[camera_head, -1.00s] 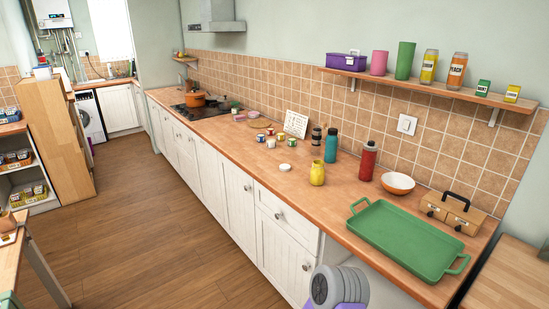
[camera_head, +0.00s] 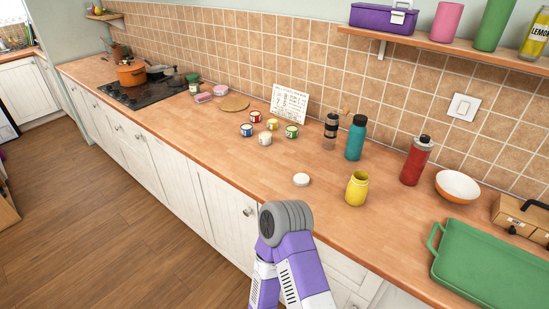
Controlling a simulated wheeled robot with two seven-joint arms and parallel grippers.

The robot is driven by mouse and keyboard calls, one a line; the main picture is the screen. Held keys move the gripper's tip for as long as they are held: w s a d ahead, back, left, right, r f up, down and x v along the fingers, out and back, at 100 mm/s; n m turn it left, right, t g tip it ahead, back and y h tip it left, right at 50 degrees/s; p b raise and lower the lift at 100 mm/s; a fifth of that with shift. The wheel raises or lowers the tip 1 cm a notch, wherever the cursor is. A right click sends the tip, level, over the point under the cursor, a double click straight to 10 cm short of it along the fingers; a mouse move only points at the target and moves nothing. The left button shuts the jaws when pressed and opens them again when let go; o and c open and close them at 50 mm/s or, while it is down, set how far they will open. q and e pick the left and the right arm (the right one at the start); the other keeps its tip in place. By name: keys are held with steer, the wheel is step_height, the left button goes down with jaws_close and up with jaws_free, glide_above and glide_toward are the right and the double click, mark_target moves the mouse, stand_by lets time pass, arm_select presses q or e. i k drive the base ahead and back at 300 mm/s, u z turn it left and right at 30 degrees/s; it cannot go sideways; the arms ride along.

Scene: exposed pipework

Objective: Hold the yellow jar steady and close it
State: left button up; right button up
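The yellow jar (camera_head: 357,189) stands upright and open-topped near the front edge of the wooden counter. A round white lid (camera_head: 301,180) lies flat on the counter to its left, apart from it. A purple and grey arm part of mine (camera_head: 290,250) rises from the bottom of the view in front of the counter. No gripper fingers show, and nothing touches the jar or the lid.
Behind the jar stand a teal bottle (camera_head: 355,140), a red bottle (camera_head: 415,162) and a dark-topped shaker (camera_head: 331,132). Several small cups sit further left near a printed card (camera_head: 290,103). A green tray (camera_head: 493,262) and a white-orange bowl (camera_head: 458,186) are at right. Counter around the lid is clear.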

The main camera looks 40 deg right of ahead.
mark_target(356, 191)
steer(key=i, duration=0.95)
steer(key=z, duration=2.95)
